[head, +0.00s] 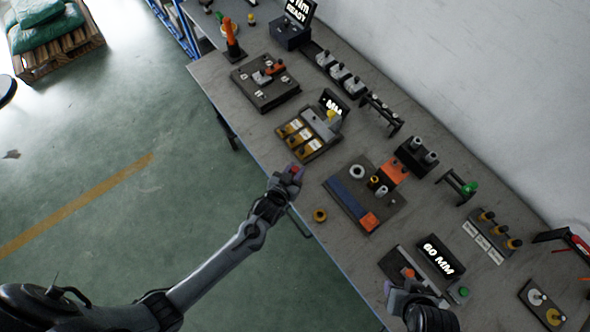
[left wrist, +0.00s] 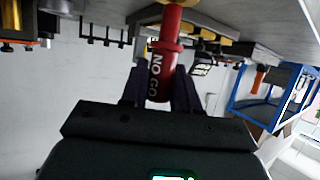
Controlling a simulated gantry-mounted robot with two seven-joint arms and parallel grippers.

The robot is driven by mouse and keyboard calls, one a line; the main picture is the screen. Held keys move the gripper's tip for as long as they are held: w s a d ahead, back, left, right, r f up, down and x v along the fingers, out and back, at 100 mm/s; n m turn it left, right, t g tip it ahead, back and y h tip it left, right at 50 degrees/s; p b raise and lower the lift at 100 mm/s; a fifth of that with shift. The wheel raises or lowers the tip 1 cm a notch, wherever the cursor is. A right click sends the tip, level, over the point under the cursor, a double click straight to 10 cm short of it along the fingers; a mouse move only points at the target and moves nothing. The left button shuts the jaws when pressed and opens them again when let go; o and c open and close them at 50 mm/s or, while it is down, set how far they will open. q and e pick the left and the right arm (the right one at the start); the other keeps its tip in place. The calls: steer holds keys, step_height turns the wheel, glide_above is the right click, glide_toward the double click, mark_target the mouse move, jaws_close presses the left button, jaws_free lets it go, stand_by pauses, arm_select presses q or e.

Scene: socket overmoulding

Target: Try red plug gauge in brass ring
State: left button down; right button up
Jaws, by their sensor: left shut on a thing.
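My left gripper (head: 291,174) is shut on the red plug gauge (head: 295,169), close to the table's front edge. In the left wrist view the gauge (left wrist: 163,75) stands between the two dark fingers (left wrist: 160,92), with "NO GO" lettering on its body. A brass ring (head: 320,215) lies on the table near the front edge, apart from the gripper in the head view. Brass-coloured shapes (left wrist: 205,28) show behind the gauge in the wrist view; I cannot tell which is the ring. My right gripper (head: 395,290) is at the lower right, its fingers unclear.
A tray with brass-coloured pieces (head: 310,150) stands beyond the left gripper. A dark board with blue and orange areas (head: 345,190) lies right of the ring. A "60 MM" display (head: 437,254) stands near the right gripper. Bare tabletop surrounds the ring.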

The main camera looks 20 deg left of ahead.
steer(key=shift+d+f, duration=0.15)
steer(key=shift+f, duration=0.1)
stand_by(0.3)
stand_by(0.6)
steer(key=shift+r+p, duration=0.35)
steer(key=shift+r, duration=0.2)
stand_by(0.3)
steer(key=shift+r, duration=0.2)
stand_by(0.5)
steer(key=shift+r+p, duration=0.2)
steer(key=shift+p, duration=0.15)
stand_by(0.4)
steer(key=shift+r, duration=0.15)
stand_by(0.7)
steer(key=shift+f, duration=0.25)
stand_by(0.6)
stand_by(0.8)
